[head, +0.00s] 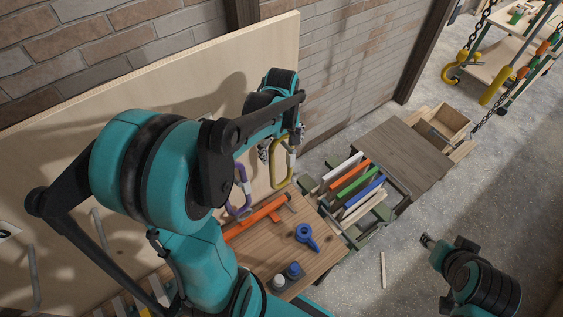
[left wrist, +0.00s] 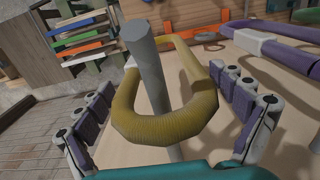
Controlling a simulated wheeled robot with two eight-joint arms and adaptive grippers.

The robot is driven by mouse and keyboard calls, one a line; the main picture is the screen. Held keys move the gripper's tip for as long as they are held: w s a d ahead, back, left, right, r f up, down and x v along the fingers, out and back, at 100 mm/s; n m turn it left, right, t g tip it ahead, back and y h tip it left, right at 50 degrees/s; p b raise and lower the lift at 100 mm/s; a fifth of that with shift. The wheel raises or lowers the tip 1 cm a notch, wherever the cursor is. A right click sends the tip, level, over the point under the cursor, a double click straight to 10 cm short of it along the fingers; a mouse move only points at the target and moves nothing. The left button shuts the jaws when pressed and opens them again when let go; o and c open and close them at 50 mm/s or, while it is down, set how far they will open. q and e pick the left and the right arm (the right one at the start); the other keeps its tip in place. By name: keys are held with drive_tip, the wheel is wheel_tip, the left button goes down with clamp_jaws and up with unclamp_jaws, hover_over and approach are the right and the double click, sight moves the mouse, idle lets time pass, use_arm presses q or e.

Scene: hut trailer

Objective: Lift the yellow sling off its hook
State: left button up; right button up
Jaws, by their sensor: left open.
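The yellow sling (head: 281,172) hangs by the upright board, just beyond my left gripper (head: 279,142). In the left wrist view the yellow sling (left wrist: 165,122) is a thick ribbed loop around a grey round hook (left wrist: 146,62). The hook's end sticks up through the loop, and the sling's curved part crosses in front of the hook. My left gripper (left wrist: 165,88) is open, with one padded finger on each side of the sling, apart from it. The right arm's end (head: 428,241) shows at the lower right; its fingers are too small to read.
A purple sling (head: 239,196) hangs beside the yellow one, near the board (head: 120,95). Below is a wooden bench (head: 262,247) with an orange tool (head: 258,216) and a blue item (head: 306,235). A rack of coloured boards (head: 358,187) stands to the right.

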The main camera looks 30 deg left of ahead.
use_arm(q)
drive_tip(key=shift+s+d+r, duration=0.15)
drive_tip(key=shift+s, duration=0.1)
drive_tip(key=c, duration=1.7)
drive_tip(key=shift+o, duration=0.2)
drive_tip(key=shift+r, duration=0.1)
drive_tip(key=shift+d+r+b, duration=0.15)
drive_tip(key=shift+r+b, duration=0.1)
drive_tip(key=shift+b, duration=0.05)
wheel_tip(320, 180, up, 6)
drive_tip(key=shift+f, duration=0.1)
drive_tip(key=s+d+b, duration=0.1)
drive_tip(key=s+d, duration=0.3)
drive_tip(key=d, duration=0.5)
drive_tip(key=s+d+b, duration=0.2)
drive_tip(key=s+d, duration=0.1)
drive_tip(key=d, duration=0.6)
drive_tip(key=shift+s+r+p, duration=0.15)
drive_tip(key=shift+r+p, duration=0.8)
drive_tip(key=shift+r, duration=0.3)
drive_tip(key=shift+s+r+p, duration=0.1)
drive_tip(key=shift+r+p, duration=0.8)
drive_tip(key=shift+r, duration=0.35)
